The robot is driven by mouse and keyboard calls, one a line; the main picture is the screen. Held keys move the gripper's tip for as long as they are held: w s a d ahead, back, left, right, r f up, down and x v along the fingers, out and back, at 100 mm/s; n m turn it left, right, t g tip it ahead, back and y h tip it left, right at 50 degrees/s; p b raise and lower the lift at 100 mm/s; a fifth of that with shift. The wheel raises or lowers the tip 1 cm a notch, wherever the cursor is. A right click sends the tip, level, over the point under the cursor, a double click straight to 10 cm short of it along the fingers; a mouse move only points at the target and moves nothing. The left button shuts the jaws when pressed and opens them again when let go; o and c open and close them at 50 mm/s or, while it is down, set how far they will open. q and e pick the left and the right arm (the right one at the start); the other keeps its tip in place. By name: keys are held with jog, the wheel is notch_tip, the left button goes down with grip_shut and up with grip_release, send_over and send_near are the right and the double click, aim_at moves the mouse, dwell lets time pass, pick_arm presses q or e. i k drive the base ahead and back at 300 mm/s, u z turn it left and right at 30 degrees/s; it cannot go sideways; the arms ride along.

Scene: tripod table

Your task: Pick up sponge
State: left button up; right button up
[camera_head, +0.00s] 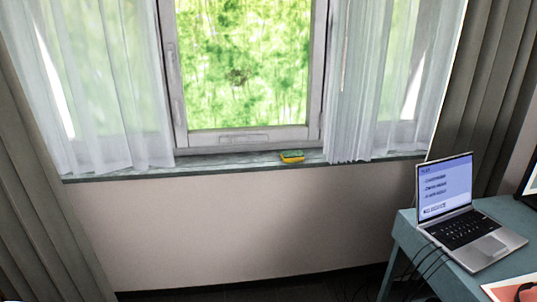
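The sponge (291,157) is small, with a green top and a yellow lower part. It lies on the window sill (230,162), below the right part of the window frame and just left of the right white curtain. Nothing covers it. Neither of my grippers shows in the head view.
White sheer curtains hang left (95,90) and right (350,90) of the window, reaching the sill. Grey drapes (45,180) flank them. A teal desk (415,235) with an open laptop (468,232) stands at the right, cables hanging from its edge. The floor below the sill looks clear.

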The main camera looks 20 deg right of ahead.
aim_at(294, 156)
jog(key=z, duration=0.05)
jog(key=i, duration=1.6)
jog(key=z, duration=0.55)
